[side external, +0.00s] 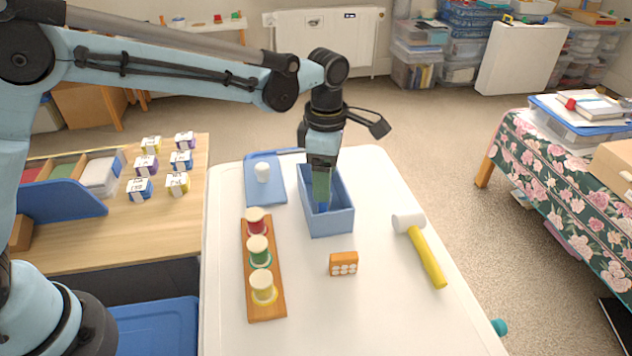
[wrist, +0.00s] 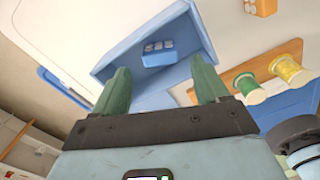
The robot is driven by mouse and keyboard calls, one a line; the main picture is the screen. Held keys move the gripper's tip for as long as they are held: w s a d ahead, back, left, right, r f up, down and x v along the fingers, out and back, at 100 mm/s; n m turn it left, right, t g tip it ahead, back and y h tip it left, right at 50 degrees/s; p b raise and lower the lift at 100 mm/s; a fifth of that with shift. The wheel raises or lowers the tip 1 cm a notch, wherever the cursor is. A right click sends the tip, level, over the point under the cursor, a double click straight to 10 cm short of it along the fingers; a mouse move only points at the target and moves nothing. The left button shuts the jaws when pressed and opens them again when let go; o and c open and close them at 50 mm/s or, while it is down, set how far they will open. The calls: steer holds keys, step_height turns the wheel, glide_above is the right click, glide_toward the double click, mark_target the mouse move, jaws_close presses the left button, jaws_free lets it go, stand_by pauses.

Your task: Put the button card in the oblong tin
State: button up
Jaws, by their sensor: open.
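The oblong tin (side external: 330,226) is a blue, open-topped box on the white table. My gripper (side external: 321,203) points down into it, and its green fingers are partly hidden by the tin wall. In the wrist view, my gripper (wrist: 160,72) is open, with its two fingers apart. A small blue button card (wrist: 158,58) with white buttons lies inside the tin (wrist: 110,62), beyond and between the fingertips, not gripped. An orange button card (side external: 343,264) with white buttons stands on the table in front of the tin; it also shows in the wrist view (wrist: 262,6).
A wooden rack (side external: 271,306) with several spools stands left of the tin. A blue tray (side external: 262,192) with a white item lies behind left. A yellow-handled mallet (side external: 428,259) lies at right. The table front is clear.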

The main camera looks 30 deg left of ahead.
step_height(320, 180, up, 6)
steer(key=s+a+r+m+t, duration=0.3)
steer(key=s+a+r+m, duration=0.3)
steer(key=a+m, duration=0.4)
steer(key=s+a+f+m+t, duration=0.4)
steer(key=s+a+f+m, duration=0.1)
steer(key=s+m, duration=0.5)
steer(key=a+m, duration=0.1)
steer(key=m, duration=0.1)
steer(key=shift+s+a+m, duration=0.3)
steer(key=shift+a, duration=0.05)
